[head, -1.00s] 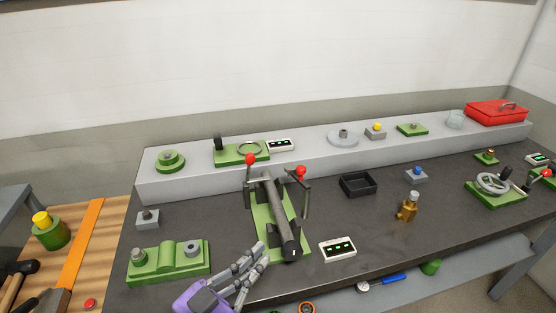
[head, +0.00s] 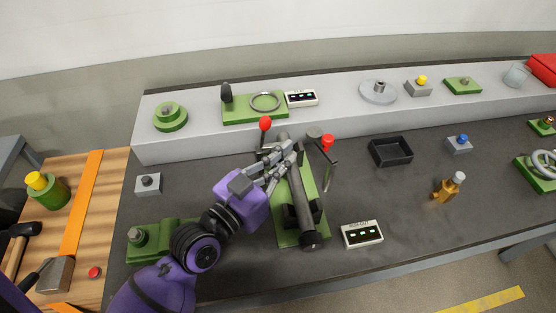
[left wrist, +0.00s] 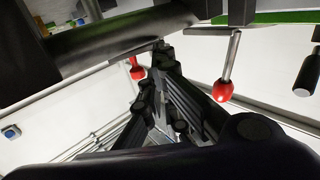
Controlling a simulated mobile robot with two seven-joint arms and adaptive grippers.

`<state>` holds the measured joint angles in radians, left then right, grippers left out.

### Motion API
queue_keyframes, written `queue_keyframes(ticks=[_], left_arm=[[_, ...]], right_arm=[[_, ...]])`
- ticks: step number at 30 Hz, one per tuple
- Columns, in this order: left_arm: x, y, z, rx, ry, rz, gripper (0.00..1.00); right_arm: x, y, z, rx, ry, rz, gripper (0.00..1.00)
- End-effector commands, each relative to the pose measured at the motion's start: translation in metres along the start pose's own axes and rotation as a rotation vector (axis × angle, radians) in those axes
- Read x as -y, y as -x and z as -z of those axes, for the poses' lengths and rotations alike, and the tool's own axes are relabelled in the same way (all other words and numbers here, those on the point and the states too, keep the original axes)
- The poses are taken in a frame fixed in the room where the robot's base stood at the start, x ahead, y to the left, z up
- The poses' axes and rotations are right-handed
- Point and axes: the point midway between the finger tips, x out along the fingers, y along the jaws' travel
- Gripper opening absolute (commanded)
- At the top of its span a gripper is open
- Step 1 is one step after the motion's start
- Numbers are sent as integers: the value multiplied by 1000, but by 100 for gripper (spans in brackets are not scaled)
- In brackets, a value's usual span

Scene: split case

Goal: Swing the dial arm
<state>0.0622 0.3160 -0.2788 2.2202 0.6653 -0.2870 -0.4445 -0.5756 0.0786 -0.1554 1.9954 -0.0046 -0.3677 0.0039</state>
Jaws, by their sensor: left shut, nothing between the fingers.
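A green-based fixture (head: 312,185) with a long dark cylinder (head: 303,208) lies on the dark bench in the head view. Two levers with red balls stand at its far end: a left red ball (head: 265,123) and a right red ball (head: 327,141). I cannot tell which part is called the dial arm. My left gripper (head: 286,156) is shut and empty, over the cylinder's left side between the red balls. In the left wrist view its fingertips (left wrist: 162,50) are close to the dark cylinder (left wrist: 125,38). One red ball (left wrist: 222,90) is right of them, another (left wrist: 137,68) just left.
A display box (head: 362,234) stands right of the fixture and a black tray (head: 390,151) farther back. A brass part (head: 449,187) is farther right. A raised grey ledge (head: 200,138) runs behind. Bench between fixture and tray is clear.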

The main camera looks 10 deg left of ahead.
Motion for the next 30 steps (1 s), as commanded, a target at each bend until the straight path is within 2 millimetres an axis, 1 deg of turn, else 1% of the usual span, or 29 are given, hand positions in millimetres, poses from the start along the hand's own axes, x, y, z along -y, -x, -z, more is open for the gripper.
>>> queue_keyframes(ticks=[1, 3, 6, 9, 13, 23, 30], left_arm=[[0, -12, 5, -7, 0, 0, 0], [0, -24, 5, -7, 0, 0, 0], [0, -39, 4, -5, 0, -1, 0], [0, -49, 3, -3, 0, -1, 0], [0, -55, 1, -1, 0, -1, 0], [0, -56, 0, -1, -1, -1, 0], [0, -67, -2, 1, -5, -62, 0]], right_arm=[[-1, 3, 3, -3, 0, -1, 45], [-1, 4, 4, -4, -1, -2, 45], [-1, 5, 6, -8, -2, -2, 45], [-1, 5, 9, -13, -2, -1, 45], [0, 5, 12, -16, -2, 0, 45], [0, 4, 13, -19, -2, 2, 45], [1, 1, 5, -9, 0, 2, 45]])
